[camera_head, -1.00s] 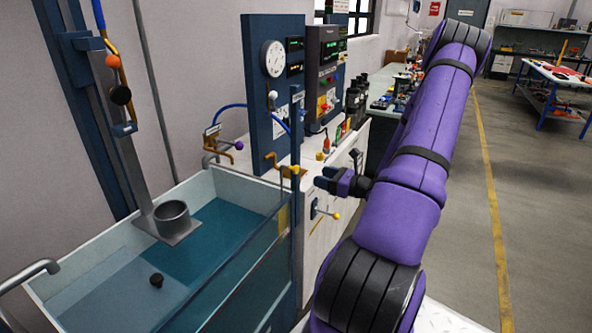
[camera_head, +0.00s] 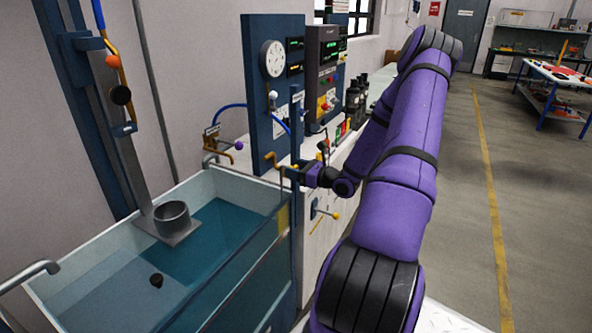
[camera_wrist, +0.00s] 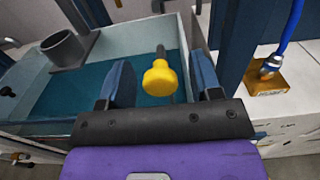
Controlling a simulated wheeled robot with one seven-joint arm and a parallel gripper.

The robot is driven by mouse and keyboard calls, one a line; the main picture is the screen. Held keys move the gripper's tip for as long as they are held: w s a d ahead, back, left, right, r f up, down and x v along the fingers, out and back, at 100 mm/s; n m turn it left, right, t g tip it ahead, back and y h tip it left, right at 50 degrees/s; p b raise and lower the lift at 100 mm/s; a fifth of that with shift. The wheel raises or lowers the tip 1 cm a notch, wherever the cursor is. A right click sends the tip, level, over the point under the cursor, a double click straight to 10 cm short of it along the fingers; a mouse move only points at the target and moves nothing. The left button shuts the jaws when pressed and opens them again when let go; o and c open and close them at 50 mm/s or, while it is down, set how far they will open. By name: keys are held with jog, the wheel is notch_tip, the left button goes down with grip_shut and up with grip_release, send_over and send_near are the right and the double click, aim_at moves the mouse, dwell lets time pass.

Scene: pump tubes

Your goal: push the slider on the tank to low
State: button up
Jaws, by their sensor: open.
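The tank (camera_head: 90,262) is a glass-walled trough of blue-green water on the left of the head view. A blue upright post (camera_head: 295,235) stands at its right front corner. The slider appears to be the yellow knob (camera_wrist: 160,78) on a dark stem in the wrist view. My gripper (camera_head: 298,175) is at the post, near its upper part. In the wrist view its two blue fingers (camera_wrist: 160,68) are apart, one on each side of the yellow knob, with gaps visible. In the head view my fingers largely hide the knob. No low marking is readable.
A grey cup (camera_head: 172,217) sits on a bracket over the water. A blue panel with a round gauge (camera_head: 273,59) stands behind my gripper. A yellow-tipped lever (camera_head: 335,215) sticks out below it. A blue hose (camera_wrist: 290,30) rises at the right in the wrist view.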

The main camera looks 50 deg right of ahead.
grip_shut()
notch_tip(320, 180, down, 10)
jog(key=shift+f, duration=0.25)
jog(key=shift+s, duration=0.1)
grip_release()
jog(key=v, duration=1)
jog(key=shift+s, duration=0.3)
dwell(0.4)
